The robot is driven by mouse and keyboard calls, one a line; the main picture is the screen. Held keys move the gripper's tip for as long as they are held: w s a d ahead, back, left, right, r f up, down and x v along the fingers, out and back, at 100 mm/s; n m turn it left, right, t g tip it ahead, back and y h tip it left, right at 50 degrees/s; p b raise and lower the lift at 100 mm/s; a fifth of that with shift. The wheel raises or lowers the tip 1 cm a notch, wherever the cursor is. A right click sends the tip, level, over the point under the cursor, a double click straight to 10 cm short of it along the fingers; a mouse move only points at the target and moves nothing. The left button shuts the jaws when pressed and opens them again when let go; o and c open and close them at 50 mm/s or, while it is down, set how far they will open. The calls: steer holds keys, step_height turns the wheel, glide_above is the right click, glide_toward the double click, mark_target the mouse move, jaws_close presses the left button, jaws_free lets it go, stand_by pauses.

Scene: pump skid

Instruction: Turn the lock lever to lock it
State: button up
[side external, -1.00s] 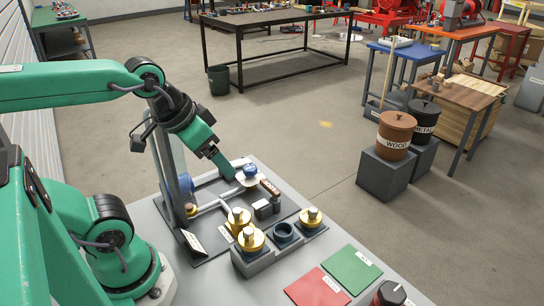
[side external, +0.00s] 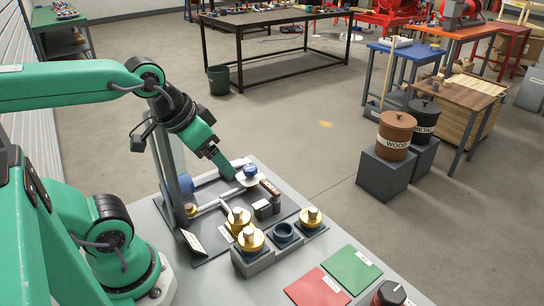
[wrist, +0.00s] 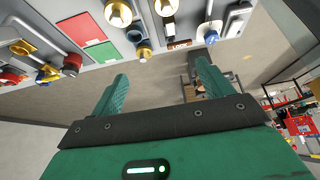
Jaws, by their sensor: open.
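The lock lever (side external: 269,187) is a short brown bar, tilted, beside a small grey box on the skid plate. In the wrist view a brown piece with a small lettered label (wrist: 179,44) shows near the top edge, beyond the fingers. My gripper (side external: 231,173) is over the skid, left of the lever and close to a blue knob (side external: 250,171) on a white disc. In the wrist view my gripper (wrist: 160,78) has its two green fingers spread with nothing between them. I cannot tell from these views whether a finger touches the knob.
Brass-topped parts (side external: 250,239) stand in a grey holder in front of the skid, with an empty dark ring (side external: 283,230) among them. A red mat (side external: 318,288) and a green mat (side external: 351,267) lie flat at the right. An upright grey post stands left of my gripper.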

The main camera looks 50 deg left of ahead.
steer(key=shift+w, duration=0.2)
steer(key=c, duration=0.9)
steer(key=n+g, duration=0.6)
steer(key=n, duration=1.2)
glide_above(269, 185)
steer(key=shift+f, duration=5.25)
steer(key=shift+f, duration=0.15)
steer(key=shift+f, duration=3.75)
